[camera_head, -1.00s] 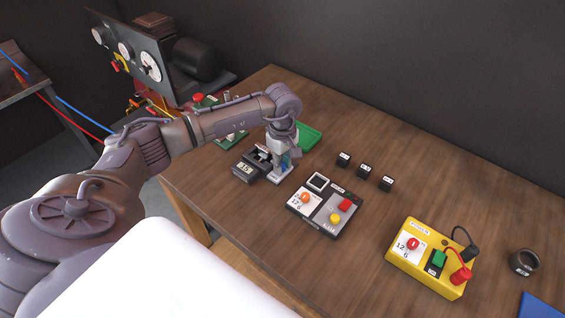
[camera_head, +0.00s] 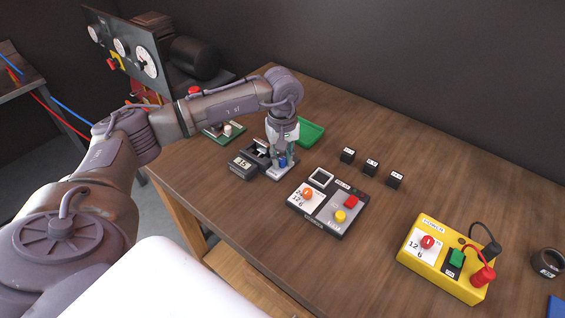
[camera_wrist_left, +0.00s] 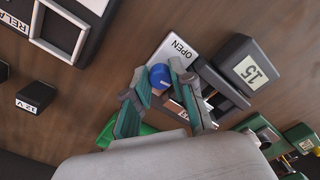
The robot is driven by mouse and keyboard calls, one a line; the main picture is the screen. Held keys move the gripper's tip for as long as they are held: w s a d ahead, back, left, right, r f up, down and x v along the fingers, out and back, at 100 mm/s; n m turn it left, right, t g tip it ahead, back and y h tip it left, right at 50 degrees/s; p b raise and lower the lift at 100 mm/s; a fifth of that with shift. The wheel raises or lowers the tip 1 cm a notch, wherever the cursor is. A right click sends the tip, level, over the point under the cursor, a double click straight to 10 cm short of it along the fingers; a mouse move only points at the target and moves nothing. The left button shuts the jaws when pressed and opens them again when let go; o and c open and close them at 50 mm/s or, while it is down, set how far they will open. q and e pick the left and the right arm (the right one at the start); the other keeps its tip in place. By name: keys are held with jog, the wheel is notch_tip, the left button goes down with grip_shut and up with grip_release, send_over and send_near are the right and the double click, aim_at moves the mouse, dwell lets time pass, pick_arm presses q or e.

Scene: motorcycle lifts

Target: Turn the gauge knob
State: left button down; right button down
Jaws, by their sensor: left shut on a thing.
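A small blue knob (camera_head: 283,161) stands on a pale plate (camera_head: 280,174) on the wooden table. I cannot tell how far the knob is turned. My right gripper is out of view.
A relay box (camera_head: 328,203) with orange, red and yellow controls sits to the right of the plate. A green tray (camera_head: 311,132) lies behind my gripper. Several small black blocks (camera_head: 371,167) stand farther right. A yellow power box (camera_head: 440,262) is near the front right.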

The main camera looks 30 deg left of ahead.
aim_at(283, 160)
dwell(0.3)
pick_arm(q)
jog(key=c, duration=1)
grip_release()
jog(key=shift+r, duration=4.05)
